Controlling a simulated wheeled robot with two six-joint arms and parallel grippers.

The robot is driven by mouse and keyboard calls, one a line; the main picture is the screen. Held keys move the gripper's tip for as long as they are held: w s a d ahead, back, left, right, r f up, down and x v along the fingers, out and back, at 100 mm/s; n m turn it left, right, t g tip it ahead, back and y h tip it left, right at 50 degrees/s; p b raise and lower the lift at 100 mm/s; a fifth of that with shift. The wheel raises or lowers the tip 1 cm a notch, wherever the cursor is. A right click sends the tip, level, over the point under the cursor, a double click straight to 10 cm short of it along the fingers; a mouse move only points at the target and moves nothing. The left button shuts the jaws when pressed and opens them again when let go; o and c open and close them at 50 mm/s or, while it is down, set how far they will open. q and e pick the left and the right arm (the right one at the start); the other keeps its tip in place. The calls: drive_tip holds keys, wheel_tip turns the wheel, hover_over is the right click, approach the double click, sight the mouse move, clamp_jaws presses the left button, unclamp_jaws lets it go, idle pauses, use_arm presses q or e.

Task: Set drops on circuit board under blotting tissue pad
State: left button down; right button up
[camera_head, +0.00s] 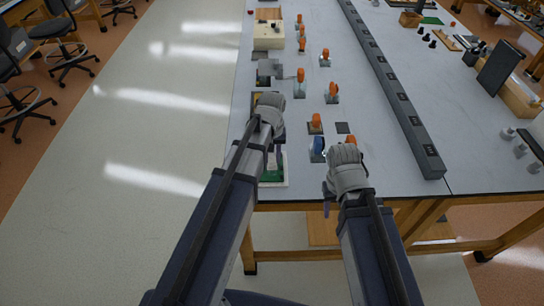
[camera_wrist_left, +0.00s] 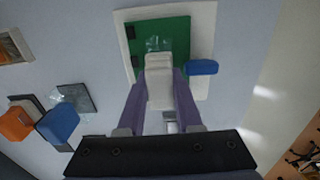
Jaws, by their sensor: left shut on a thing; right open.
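The green circuit board (camera_wrist_left: 178,32) lies on a white base (camera_wrist_left: 208,20) at the table's near left corner; the board also shows in the head view (camera_head: 272,175). Clear drops (camera_wrist_left: 158,43) sit on the board by the tip of a whitish block. My left gripper (camera_wrist_left: 160,85) is shut on this block, which looks like the blotting tissue pad (camera_wrist_left: 160,92); its tip is over or at the drops. I cannot tell whether it touches. My left gripper (camera_head: 277,150) hides part of the board in the head view. My right gripper (camera_head: 328,205) is open and empty at the table's front edge.
A blue piece (camera_wrist_left: 202,67) is beside the board. A blue-topped item (camera_head: 318,147) stands to the right, with several orange-topped items behind, one at the middle (camera_head: 331,88). A long dark rail (camera_head: 392,85) runs along the table. Bare tabletop lies right of the orange items.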

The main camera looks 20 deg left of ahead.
use_arm(q)
drive_tip(key=shift+r+p, duration=3.5)
drive_tip(key=shift+r, duration=0.1)
drive_tip(key=shift+f, duration=0.1)
drive_tip(key=shift+s, duration=0.1)
